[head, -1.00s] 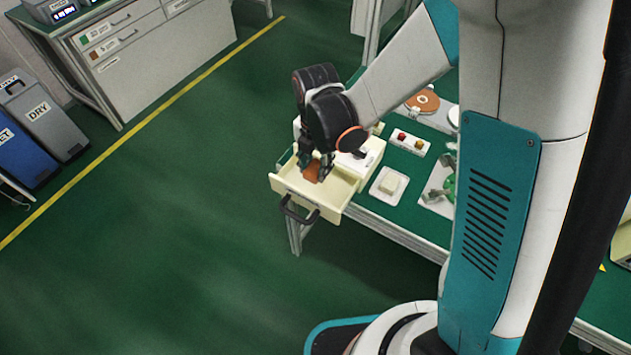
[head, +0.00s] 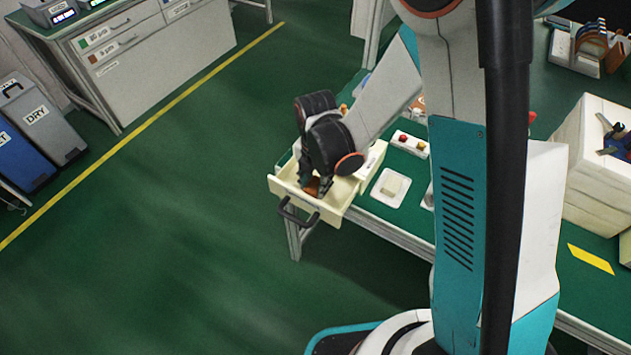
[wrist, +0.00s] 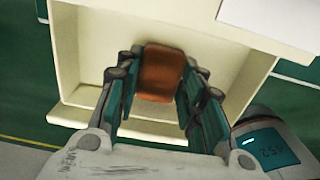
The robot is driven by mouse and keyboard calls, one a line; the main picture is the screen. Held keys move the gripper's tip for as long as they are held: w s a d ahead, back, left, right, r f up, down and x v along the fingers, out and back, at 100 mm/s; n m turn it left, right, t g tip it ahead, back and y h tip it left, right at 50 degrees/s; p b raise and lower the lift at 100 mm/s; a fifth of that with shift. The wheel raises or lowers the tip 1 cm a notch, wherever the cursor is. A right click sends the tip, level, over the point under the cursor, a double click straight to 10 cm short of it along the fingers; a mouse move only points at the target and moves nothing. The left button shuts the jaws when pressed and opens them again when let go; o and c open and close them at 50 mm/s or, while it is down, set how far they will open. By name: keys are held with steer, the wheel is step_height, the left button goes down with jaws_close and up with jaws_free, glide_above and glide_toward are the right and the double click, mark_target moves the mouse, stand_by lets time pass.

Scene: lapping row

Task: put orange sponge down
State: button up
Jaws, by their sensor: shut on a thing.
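The orange sponge (wrist: 161,73) is between the two fingers of my gripper (wrist: 158,98) in the wrist view, and the fingers are shut on it. In the head view my gripper (head: 317,187) points down into the open cream drawer (head: 334,212), with a small part of the sponge (head: 312,186) showing. The drawer's walls surround the sponge in the wrist view (wrist: 85,60). I cannot tell whether the sponge touches the drawer floor.
The drawer's dark handle (head: 298,212) sticks out at its front. The floor at left is clear.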

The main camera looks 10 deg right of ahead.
mark_target(316, 184)
steer(key=o, duration=0.9)
steer(key=shift+o, duration=0.2)
step_height(316, 184, up, 12)
steer(key=p, duration=0.5)
steer(key=shift+r, duration=0.15)
